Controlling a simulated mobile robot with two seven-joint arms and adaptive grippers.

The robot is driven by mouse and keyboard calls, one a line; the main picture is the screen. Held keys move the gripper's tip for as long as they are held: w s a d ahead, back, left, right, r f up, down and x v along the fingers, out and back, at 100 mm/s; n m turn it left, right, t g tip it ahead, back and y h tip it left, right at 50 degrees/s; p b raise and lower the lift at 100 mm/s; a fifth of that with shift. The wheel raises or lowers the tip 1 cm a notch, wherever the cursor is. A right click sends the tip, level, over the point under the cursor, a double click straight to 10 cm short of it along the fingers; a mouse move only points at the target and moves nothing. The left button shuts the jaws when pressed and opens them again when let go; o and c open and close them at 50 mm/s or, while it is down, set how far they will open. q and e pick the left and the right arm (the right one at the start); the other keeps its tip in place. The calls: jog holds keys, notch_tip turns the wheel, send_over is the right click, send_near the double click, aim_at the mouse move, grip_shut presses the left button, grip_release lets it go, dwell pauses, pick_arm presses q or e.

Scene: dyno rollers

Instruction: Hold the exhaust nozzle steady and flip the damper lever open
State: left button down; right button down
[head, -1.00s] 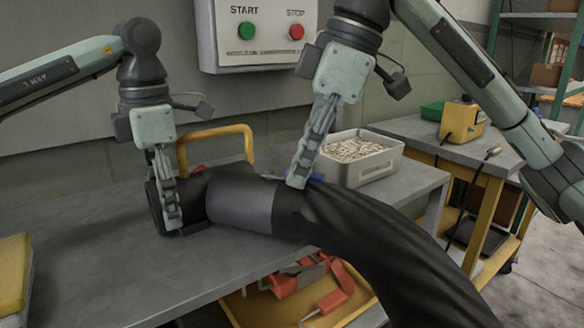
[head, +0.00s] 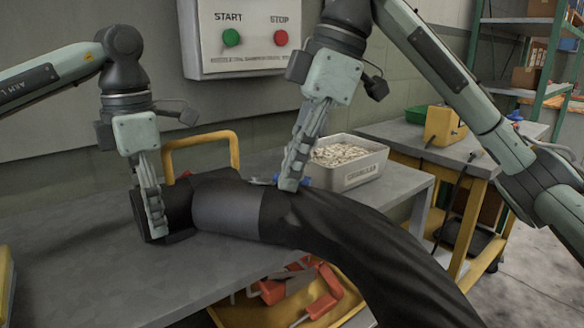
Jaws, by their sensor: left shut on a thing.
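The exhaust nozzle (head: 226,207) lies on the grey bench, a dark cylinder with a grey band and a black mouth end at the left. A thick black hose (head: 360,245) runs from it to the lower right. My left gripper (head: 157,233) is shut on the nozzle near its mouth. A small blue part, likely the damper lever (head: 306,183), shows at the top of the nozzle by the hose joint. My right gripper (head: 288,186) points down right at it and hides part of it. Its fingers overlap side-on, so their opening is unclear.
A yellow handle (head: 200,137) stands behind the nozzle. A bin of granules (head: 363,172) sits behind the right gripper. A START/STOP box (head: 255,62) is on the wall. Red-handled tools (head: 325,290) lie in a yellow tray below the bench.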

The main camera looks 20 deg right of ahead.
pick_arm(q)
jog(key=shift+s, duration=0.1)
pick_arm(e)
jog(key=shift+w+d, duration=0.1)
jog(key=shift+d, duration=0.05)
pick_arm(q)
jog(key=shift+f, duration=0.1)
pick_arm(e)
jog(key=s+a, duration=0.2)
jog(key=s, duration=0.2)
jog(key=w+d+r, duration=0.1)
jog(key=w+r, duration=0.2)
jog(key=r, duration=0.6)
jog(key=shift+d+r, duration=0.2)
jog(key=shift+r, duration=0.05)
jog(key=shift+w, duration=0.1)
pick_arm(q)
jog(key=c, duration=0.8)
grip_release()
jog(key=o, duration=0.4)
